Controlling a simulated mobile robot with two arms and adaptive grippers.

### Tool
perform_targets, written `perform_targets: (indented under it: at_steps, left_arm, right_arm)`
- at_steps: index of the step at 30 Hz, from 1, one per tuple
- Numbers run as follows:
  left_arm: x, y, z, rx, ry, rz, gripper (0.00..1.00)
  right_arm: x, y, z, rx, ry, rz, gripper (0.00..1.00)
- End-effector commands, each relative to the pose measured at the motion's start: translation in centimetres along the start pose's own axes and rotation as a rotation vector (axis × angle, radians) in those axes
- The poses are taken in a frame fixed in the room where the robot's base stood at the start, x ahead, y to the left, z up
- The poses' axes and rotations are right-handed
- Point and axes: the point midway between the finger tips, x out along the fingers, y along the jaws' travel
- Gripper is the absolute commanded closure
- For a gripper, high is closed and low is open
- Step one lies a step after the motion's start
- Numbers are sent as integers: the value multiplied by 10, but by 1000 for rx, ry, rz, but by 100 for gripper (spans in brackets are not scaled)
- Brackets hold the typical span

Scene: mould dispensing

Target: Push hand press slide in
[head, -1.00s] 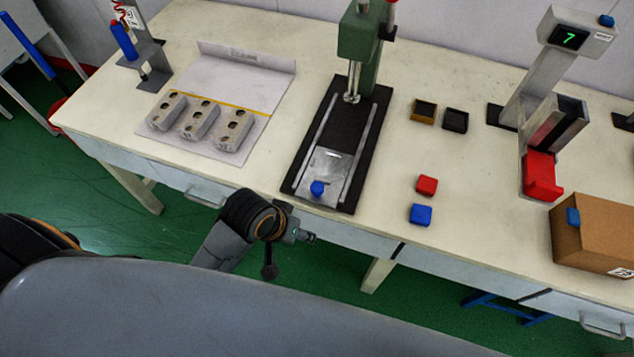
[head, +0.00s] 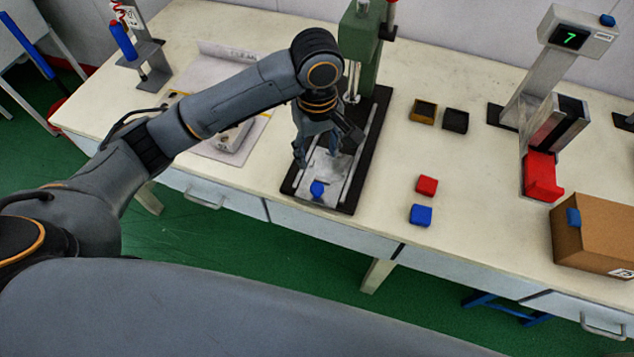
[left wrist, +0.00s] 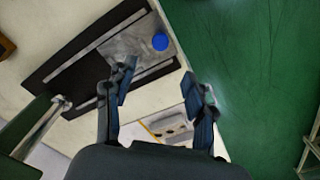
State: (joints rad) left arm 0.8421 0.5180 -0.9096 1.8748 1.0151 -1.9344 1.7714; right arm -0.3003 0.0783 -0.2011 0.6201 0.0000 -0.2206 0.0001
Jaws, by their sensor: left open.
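The hand press (head: 362,45) is green and stands at the back of a black base with two rails (head: 372,150). Its metal slide (head: 325,178) sits at the front end of the rails and carries a blue knob (head: 317,188). In the left wrist view the slide (left wrist: 128,42) and the blue knob (left wrist: 160,41) show at the top. My left gripper (head: 316,160) is open above the slide, behind the knob in the head view, and partly covers the slide. In the wrist view its fingers (left wrist: 160,88) are apart with nothing between them. My right gripper is not in view.
Grey mould blocks lie on a white sheet (head: 240,150), partly behind my left arm. To the right are a red block (head: 427,185), a blue block (head: 420,214), two small trays (head: 424,111), a red dispenser (head: 542,177) and a cardboard box (head: 600,235).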

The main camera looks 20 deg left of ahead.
Motion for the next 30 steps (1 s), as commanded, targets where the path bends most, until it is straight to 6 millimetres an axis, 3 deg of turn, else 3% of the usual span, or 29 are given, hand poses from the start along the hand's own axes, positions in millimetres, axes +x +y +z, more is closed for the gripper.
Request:
perform_targets:
  at_steps: [4,8,21,30]
  left_arm:
    - [5,-1,-3,-21,1,-12,46]
    - [24,-2,-2,-21,1,-13,46]
    - [112,-3,-3,-18,2,-11,46]
    - [135,-2,-3,-18,3,-6,46]
  right_arm:
    - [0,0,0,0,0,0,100]
    - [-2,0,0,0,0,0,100]
    - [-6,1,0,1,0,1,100]
    - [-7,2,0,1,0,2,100]
